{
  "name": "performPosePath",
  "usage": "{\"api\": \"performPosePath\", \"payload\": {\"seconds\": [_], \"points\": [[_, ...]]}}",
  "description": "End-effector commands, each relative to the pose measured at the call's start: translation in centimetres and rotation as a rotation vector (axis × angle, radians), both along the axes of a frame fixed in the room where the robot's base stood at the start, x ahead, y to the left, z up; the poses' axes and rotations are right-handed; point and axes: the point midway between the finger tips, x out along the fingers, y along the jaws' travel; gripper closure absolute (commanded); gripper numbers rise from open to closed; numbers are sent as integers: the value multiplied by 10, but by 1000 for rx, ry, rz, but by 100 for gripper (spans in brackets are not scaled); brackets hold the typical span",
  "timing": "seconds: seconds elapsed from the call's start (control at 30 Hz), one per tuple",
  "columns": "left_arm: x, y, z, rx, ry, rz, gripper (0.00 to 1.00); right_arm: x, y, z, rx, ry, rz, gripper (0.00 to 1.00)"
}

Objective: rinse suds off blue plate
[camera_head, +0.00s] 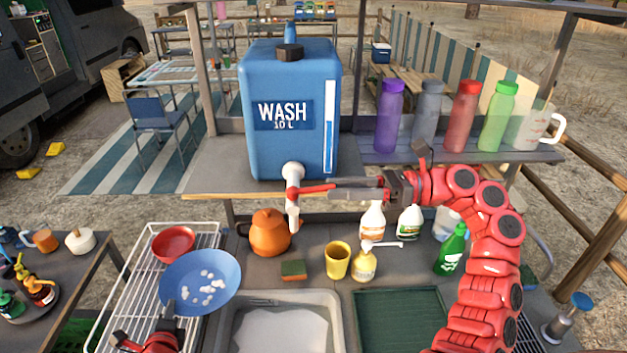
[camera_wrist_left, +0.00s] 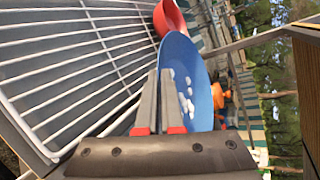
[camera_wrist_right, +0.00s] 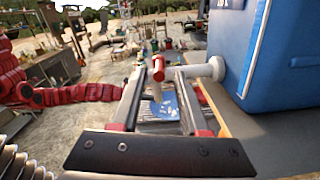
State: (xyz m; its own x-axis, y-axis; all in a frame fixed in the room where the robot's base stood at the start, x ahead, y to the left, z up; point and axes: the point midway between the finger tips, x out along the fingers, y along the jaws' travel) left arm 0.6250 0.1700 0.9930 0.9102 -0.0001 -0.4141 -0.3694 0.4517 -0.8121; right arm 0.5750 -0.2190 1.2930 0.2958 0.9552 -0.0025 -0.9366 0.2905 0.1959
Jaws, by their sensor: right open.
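The blue plate (camera_head: 228,277) is tilted, with several white suds spots on its face. My left gripper (camera_head: 168,312) is shut on its near-left rim and holds it above the wire rack, left of the basin. The plate also fills the middle of the left wrist view (camera_wrist_left: 197,85). The blue WASH tank (camera_head: 290,150) has a white tap (camera_head: 293,205) with a red lever (camera_head: 315,188). My right gripper (camera_head: 350,192) is open beside the lever, on its right. In the right wrist view the lever's red end (camera_wrist_right: 158,68) shows ahead between the fingers; contact cannot be told.
A white basin (camera_head: 337,312) lies front centre, beside a green mat (camera_head: 400,318). An orange kettle (camera_head: 268,234), sponge (camera_head: 292,270), yellow cup (camera_head: 338,260) and soap bottle (camera_head: 364,266) stand behind it. A red bowl (camera_head: 173,243) sits on the wire rack (camera_head: 122,290).

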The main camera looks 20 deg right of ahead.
Motion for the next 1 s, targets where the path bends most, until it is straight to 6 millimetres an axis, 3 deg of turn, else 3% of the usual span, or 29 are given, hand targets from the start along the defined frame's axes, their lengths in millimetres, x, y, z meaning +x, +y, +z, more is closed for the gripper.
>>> {"api": "performPosePath", "payload": {"seconds": [0.1,0.3,0.67,0.9,1.0], "points": [[0,0,15,0,-1,0,100,6,23,4,-3,1,4,56],[0,0,23,0,-1,0,100,14,45,2,0,0,0,56],[0,0,24,0,-1,0,100,16,50,1,2,-2,-4,56],[0,0,24,0,-1,0,100,16,50,1,1,-1,-3,97],[0,0,24,0,-1,0,100,16,50,1,2,-2,-4,100]]}}
